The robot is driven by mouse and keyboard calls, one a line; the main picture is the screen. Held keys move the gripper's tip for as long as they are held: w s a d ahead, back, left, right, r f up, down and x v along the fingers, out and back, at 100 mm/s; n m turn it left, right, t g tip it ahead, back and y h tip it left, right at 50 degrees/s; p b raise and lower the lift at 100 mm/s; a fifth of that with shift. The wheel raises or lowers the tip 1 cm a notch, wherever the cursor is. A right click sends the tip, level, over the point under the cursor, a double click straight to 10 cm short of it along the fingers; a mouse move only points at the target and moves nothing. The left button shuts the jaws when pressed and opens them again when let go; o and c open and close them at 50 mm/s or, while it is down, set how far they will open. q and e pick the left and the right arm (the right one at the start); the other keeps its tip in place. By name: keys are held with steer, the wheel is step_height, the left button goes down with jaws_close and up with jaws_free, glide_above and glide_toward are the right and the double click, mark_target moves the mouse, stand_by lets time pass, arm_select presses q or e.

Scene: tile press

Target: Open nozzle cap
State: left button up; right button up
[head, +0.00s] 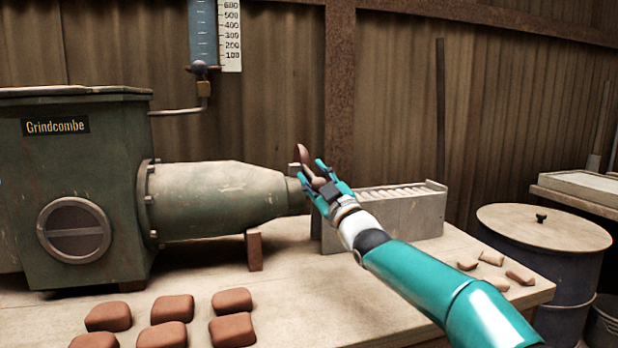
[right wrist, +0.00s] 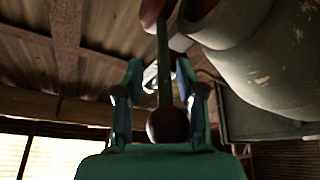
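The green press barrel (head: 225,198) tapers to a nozzle (head: 296,194) at its right end, partly hidden by my gripper. A reddish-brown rounded piece (head: 302,154), which looks like part of the nozzle cap or its lever, stands at the nozzle end. My right gripper (head: 312,172) is at the nozzle end with its fingers apart. In the right wrist view, a lever rod (right wrist: 163,62) with a dark round knob (right wrist: 168,125) runs between the fingers, with gaps seemingly visible on both sides. Whether a finger touches it is unclear. My left gripper is out of view.
A grey rack (head: 395,215) with pale tiles stands just behind my right gripper. Reddish clay blocks (head: 232,301) lie at the table's front left, and small pale pieces (head: 491,257) lie at the right. A lidded drum (head: 545,228) stands beyond the table's right edge.

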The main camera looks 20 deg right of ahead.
steer(key=shift+a+r, duration=0.1)
steer(key=shift+a, duration=0.15)
steer(key=shift+s, duration=0.1)
steer(key=shift+s, duration=0.2)
steer(key=v, duration=1.1)
steer(key=shift+d+f, duration=0.2)
steer(key=shift+f, duration=0.15)
steer(key=shift+s, duration=0.1)
